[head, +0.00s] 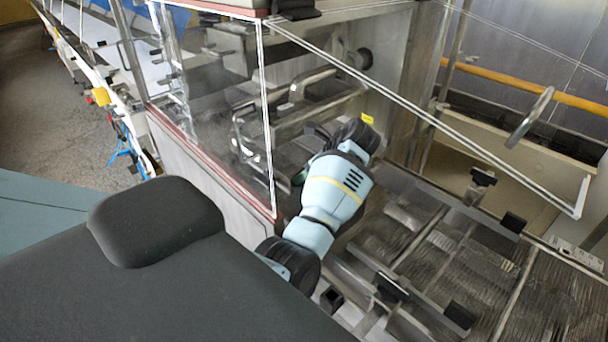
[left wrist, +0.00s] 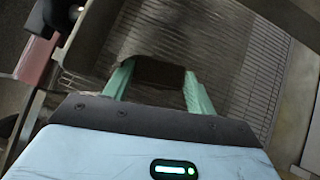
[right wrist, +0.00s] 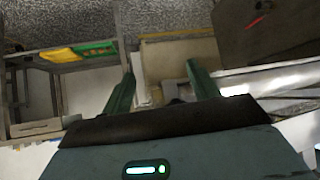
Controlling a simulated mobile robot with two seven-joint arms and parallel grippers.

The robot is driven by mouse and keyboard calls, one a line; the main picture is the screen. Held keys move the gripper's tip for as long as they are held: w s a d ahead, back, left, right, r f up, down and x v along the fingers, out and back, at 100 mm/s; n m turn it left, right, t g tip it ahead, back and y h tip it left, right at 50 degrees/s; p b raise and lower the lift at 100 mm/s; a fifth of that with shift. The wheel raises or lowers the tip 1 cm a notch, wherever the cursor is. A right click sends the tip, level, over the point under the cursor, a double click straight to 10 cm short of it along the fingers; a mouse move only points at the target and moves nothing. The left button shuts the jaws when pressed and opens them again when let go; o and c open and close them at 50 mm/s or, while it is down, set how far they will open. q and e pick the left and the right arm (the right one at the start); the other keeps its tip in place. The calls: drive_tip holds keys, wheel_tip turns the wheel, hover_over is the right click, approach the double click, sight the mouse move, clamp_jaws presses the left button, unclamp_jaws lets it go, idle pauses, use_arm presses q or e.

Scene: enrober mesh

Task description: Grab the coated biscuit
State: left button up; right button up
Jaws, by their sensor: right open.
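A dark brown coated biscuit (left wrist: 160,76) lies between the fingertips of my left gripper (left wrist: 158,82) in the left wrist view, against the wire mesh (left wrist: 228,48). The biscuit spans nearly the whole gap between the green fingers. I cannot tell whether the fingers press on it or only stand around it. In the head view my left arm reaches beside the clear guard, and its gripper and the biscuit are hidden. My right gripper (right wrist: 162,75) is open and empty in the right wrist view, away from the mesh.
A clear guard panel with a white-edged frame (head: 262,110) stands close beside my left arm. The mesh conveyor (head: 550,300) with black clamps (head: 460,316) runs at lower right. A bent metal handle (head: 530,118) stands at right. A yellow item (right wrist: 60,54) lies on a frame.

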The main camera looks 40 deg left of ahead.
use_arm(q)
drive_tip(key=shift+c, duration=0.3)
wheel_tip(320, 180, up, 10)
idle(0.5)
